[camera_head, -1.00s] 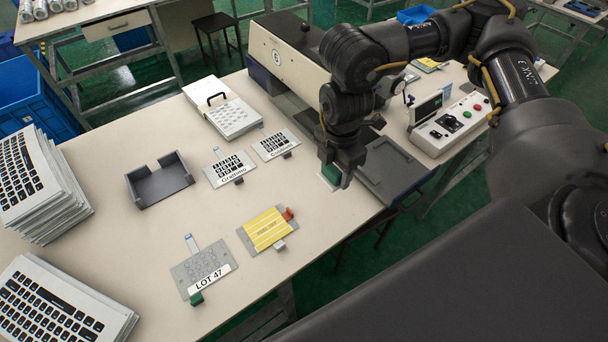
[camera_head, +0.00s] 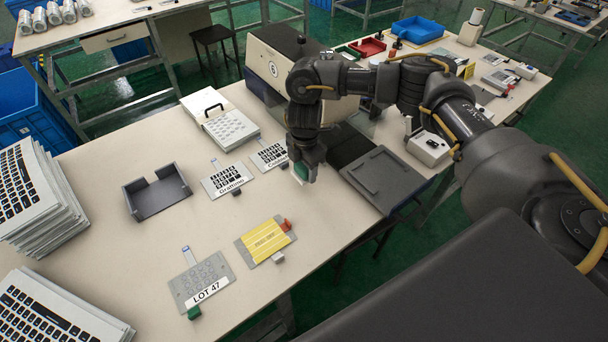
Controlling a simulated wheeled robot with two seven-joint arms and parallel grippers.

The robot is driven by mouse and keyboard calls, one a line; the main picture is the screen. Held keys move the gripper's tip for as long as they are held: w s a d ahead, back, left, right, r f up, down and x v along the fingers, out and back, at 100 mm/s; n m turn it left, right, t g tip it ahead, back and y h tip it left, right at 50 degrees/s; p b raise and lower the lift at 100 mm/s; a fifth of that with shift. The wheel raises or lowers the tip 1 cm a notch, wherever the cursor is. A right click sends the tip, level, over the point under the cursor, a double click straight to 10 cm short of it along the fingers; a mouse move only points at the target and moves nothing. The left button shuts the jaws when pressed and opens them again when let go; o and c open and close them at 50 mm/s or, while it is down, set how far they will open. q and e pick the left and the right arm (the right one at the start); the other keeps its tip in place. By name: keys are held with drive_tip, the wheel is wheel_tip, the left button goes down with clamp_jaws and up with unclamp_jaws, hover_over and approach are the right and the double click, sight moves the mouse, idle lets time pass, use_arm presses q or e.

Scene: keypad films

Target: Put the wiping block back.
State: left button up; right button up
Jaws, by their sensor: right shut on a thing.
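My right gripper (camera_head: 303,168) is shut on the wiping block (camera_head: 301,172), a small green and pale block. It points down over the bare table, just right of the rear printed keypad film (camera_head: 271,155) and left of the dark flat plate of the machine (camera_head: 388,178). The fingers hide most of the block, and I cannot tell whether it touches the table (camera_head: 330,230). My left gripper is not in view.
A second keypad film (camera_head: 228,180), a yellow film (camera_head: 265,240) and a LOT 47 plate (camera_head: 202,279) lie nearby. An empty dark tray (camera_head: 158,195) and a white perforated box (camera_head: 220,118) stand left. Keyboard stacks (camera_head: 40,195) fill the left edge.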

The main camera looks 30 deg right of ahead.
sight(304, 175)
drive_tip(key=shift+w+f, duration=0.15)
drive_tip(key=shift+f, duration=0.75)
drive_tip(key=shift+w+f, duration=0.1)
drive_tip(key=shift+f, duration=0.8)
drive_tip(key=shift+f, duration=0.15)
drive_tip(key=o, duration=1.1)
